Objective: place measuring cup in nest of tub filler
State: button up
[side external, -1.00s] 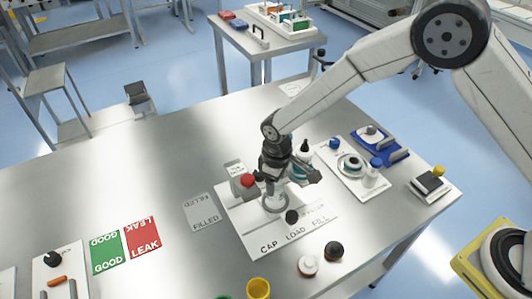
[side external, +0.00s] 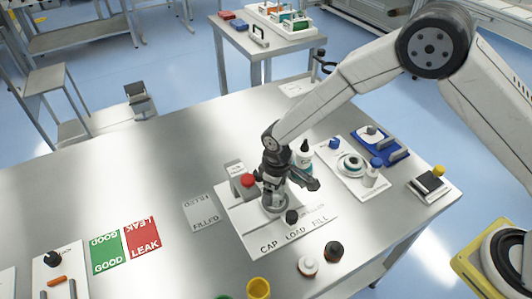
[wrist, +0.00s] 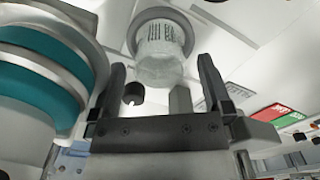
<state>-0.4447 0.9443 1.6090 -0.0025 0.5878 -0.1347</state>
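The measuring cup (wrist: 160,55) is clear with printed marks. In the wrist view its far end is at the grey ring of the nest (wrist: 190,24); I cannot tell how deep it sits. My gripper (wrist: 161,68) is open. Its two fingers stand wide apart, with visible gaps to the cup between and beyond their tips. In the side view my gripper (side external: 273,188) is low over the white tub filler board (side external: 255,240), marked CAP, LOAD and FILL. The cup is hard to make out there, near the round base below my gripper.
A red knob (side external: 247,180) is close left of my gripper. A teal-labelled bottle (side external: 302,158) stands close behind, right. A black knob (side external: 292,217) is in front. Two small caps (side external: 308,266) and a yellow cup (side external: 258,288) lie nearer the camera.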

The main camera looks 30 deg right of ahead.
jog(key=shift+r, duration=0.1)
notch_tip(320, 180, up, 12)
dwell(0.8)
jog(key=shift+d+r, duration=0.1)
dwell(0.4)
jog(key=s+d+r+m+t, duration=0.1)
jog(key=s+d+m, duration=0.2)
jog(key=s+d, duration=0.5)
jog(key=s+d+r+m+t, duration=0.1)
jog(key=s+d+r+m, duration=0.1)
jog(key=s+d, duration=0.6)
jog(key=d+m, duration=0.1)
jog(key=d, duration=0.3)
jog(key=shift+d+r+m+t, duration=0.15)
jog(key=shift+d+m+t, duration=0.15)
jog(key=shift+d, duration=0.1)
